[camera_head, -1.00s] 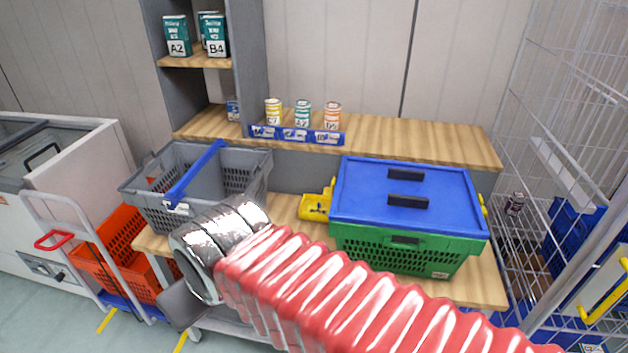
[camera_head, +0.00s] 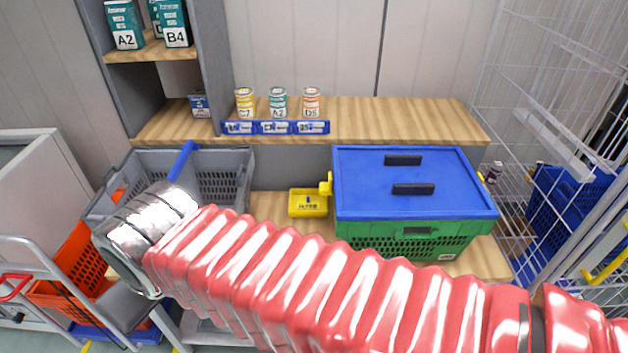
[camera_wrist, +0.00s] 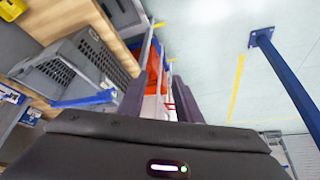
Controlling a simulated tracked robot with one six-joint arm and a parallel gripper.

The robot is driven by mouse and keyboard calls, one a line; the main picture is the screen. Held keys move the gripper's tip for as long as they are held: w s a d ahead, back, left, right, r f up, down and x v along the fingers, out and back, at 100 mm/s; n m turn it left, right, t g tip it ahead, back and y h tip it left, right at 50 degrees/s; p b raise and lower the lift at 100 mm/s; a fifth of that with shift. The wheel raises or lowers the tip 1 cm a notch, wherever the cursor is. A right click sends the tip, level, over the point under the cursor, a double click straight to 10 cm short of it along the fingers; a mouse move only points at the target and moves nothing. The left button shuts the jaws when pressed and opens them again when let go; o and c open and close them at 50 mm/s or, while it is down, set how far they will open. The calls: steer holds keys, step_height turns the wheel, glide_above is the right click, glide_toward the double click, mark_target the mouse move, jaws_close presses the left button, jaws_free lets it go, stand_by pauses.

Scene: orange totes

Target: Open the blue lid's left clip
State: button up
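The blue lid (camera_head: 405,183), with two black handles, covers a green crate (camera_head: 385,242) on the wooden bench in the head view. The lid's left clip (camera_head: 326,184) is yellow and shows at the lid's left edge; its latch state is unclear. In the wrist view my gripper (camera_wrist: 163,95) has two dark fingers standing apart, with nothing seen between them. The gripper points down past a grey basket toward the floor, well left of the lid. In the head view, my red-sleeved arm crosses in front of the bench and hides part of the crate's lower front.
A small yellow bin (camera_head: 308,204) stands just left of the crate. A grey basket (camera_head: 222,180) with a blue handle is further left. An orange crate (camera_head: 75,262) on a trolley is at lower left. A wire cage (camera_head: 520,130) stands at the right. Cans line the shelf.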

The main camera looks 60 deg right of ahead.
steer(key=shift+o, duration=0.5)
steer(key=shift+a, duration=0.1)
steer(key=shift+o, duration=1.4)
steer(key=shift+w+d+r, duration=0.1)
steer(key=shift+w+d, duration=0.1)
steer(key=shift+d, duration=0.05)
steer(key=shift+o, duration=0.5)
steer(key=w+d+r+n+g+h, duration=0.1)
steer(key=w+d, duration=0.4)
steer(key=d, duration=0.6)
steer(key=n+g+h, duration=0.1)
steer(key=g, duration=0.1)
steer(key=shift+w+r+g+h, duration=0.15)
steer(key=shift+r+g+h, duration=0.15)
steer(key=shift+r, duration=0.1)
steer(key=d+f+n+g, duration=0.1)
steer(key=d+g, duration=0.2)
steer(key=d, duration=0.8)
steer(key=d+f+n+g+h, duration=0.1)
steer(key=d+f+g, duration=0.1)
steer(key=d, duration=0.9)
steer(key=d+f+n+g, duration=0.1)
steer(key=d+g, duration=0.4)
steer(key=d, duration=0.6)
steer(key=shift+d+f+n, duration=0.15)
steer(key=shift+f+n, duration=0.15)
steer(key=shift+f, duration=0.45)
steer(key=shift+h, duration=0.3)
